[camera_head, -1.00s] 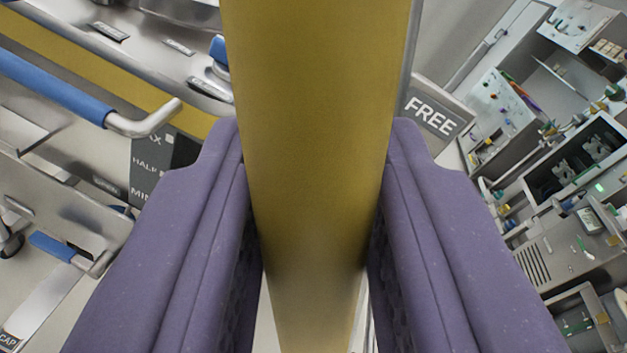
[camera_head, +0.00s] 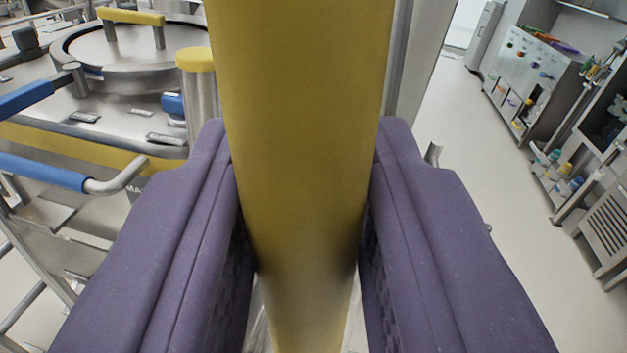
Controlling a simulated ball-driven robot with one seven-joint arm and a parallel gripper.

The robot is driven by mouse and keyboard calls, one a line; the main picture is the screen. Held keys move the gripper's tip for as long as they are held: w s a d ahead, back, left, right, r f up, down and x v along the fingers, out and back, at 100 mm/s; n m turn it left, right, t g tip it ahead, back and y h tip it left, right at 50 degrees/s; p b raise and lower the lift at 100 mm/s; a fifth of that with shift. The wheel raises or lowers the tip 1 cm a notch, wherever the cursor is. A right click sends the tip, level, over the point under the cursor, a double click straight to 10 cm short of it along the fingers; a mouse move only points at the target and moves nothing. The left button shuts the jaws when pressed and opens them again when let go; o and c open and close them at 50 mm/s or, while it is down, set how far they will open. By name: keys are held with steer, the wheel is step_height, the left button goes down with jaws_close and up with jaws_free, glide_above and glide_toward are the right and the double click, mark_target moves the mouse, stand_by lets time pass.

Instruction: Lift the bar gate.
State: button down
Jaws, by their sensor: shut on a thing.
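The yellow bar (camera_head: 300,110), which I take to be the bar gate, runs from the top of the picture down between my fingers. My gripper (camera_head: 305,225) has two purple fingers, one on each side of the bar, and is shut on it. The bar's lower end narrows away below the fingers. Its far ends and its mounting are not in view.
At left stands a steel machine with a round lid (camera_head: 125,50), a yellow handle (camera_head: 130,16) and blue handles (camera_head: 42,172). A yellow-capped post (camera_head: 197,85) stands close beside the bar. Open pale floor (camera_head: 450,130) lies at right, with shelves and cabinets (camera_head: 535,85) beyond.

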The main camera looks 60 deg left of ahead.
steer(key=shift+f, duration=0.2)
steer(key=c, duration=1)
jaws_free()
steer(key=shift+o, duration=0.2)
steer(key=shift+r, duration=0.1)
steer(key=shift+d, duration=0.1)
steer(key=b+v, duration=0.1)
steer(key=v, duration=0.6)
steer(key=shift+s+d, duration=0.25)
steer(key=shift+d, duration=0.05)
